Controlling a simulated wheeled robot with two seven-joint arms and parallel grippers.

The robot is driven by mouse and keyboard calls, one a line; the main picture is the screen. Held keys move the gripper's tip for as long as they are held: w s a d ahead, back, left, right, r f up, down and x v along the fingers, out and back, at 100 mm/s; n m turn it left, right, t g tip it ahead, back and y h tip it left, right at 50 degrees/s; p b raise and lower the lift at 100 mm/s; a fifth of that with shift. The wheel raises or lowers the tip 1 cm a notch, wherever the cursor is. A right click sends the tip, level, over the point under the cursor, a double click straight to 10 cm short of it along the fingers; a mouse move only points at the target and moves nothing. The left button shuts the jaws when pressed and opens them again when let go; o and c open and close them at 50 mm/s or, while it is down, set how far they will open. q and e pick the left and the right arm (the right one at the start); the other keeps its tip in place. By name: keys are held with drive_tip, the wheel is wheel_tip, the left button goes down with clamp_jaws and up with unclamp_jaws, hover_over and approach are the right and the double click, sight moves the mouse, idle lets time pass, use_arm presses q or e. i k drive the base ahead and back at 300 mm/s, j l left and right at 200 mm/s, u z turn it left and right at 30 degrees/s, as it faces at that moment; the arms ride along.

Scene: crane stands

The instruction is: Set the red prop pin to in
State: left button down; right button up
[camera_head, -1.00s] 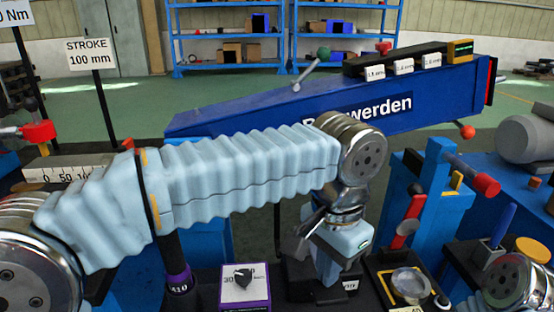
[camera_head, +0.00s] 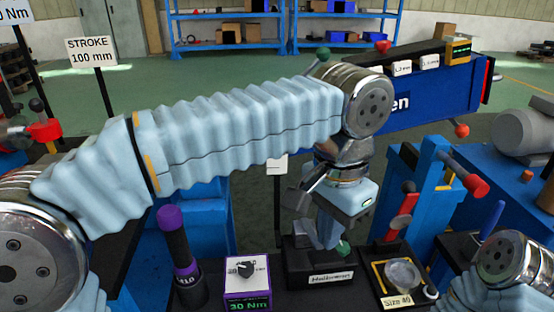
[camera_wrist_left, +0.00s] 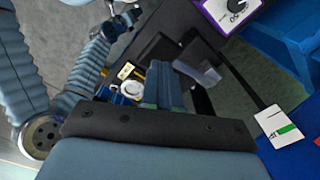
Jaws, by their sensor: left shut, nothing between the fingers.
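A pin with a red knob (camera_head: 475,186) sticks out of the blue stand (camera_head: 425,200) at the right of the head view, its dark rod slanting up and left. I take it for the red prop pin; whether it is in or out I cannot tell. My left gripper (camera_head: 332,238) is shut and empty, pointing down above the black labelled block, left of that stand. Its fingers also show in the left wrist view (camera_wrist_left: 165,85). The pin is not clearly visible there. My right arm shows at the lower right of the head view, its gripper out of frame.
A red lever (camera_head: 402,215) stands left of the blue stand. A black block (camera_head: 330,277), a yellow-edged tray (camera_head: 380,285), a torque box (camera_head: 247,285) and a purple-capped tool (camera_head: 172,220) crowd the front. A blue beam (camera_head: 440,92) lies behind.

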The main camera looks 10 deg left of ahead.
sight(479, 188)
drive_tip(key=k, duration=1)
